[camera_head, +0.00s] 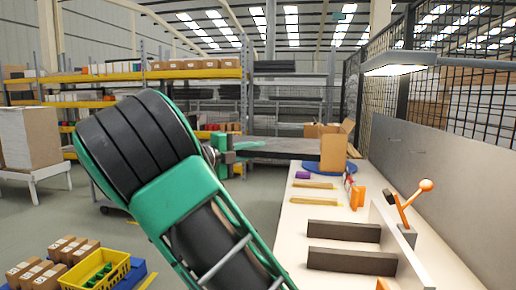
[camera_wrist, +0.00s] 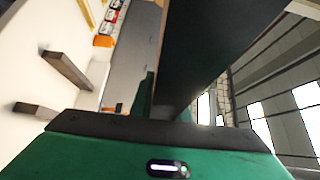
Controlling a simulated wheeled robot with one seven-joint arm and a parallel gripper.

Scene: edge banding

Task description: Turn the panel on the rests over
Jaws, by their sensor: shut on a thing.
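My gripper (camera_head: 224,150) is shut on a dark grey panel (camera_head: 285,148) and holds it up beyond the far end of the bench. The panel looks close to flat in the head view and reaches right, partly behind a cardboard box. In the wrist view the panel (camera_wrist: 215,50) fills the upper middle as a broad dark board, with a green finger of my gripper (camera_wrist: 148,98) beside it. Two dark bars that look like the rests (camera_head: 344,231) stand bare on the white bench; they also show in the wrist view (camera_wrist: 67,70).
The white bench (camera_head: 298,228) runs along the right, against a grey wall. It carries an open cardboard box (camera_head: 334,150), yellowish strips (camera_head: 310,201) and an orange-handled device (camera_head: 405,203). A yellow crate (camera_head: 95,275) and small boxes stand low at left.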

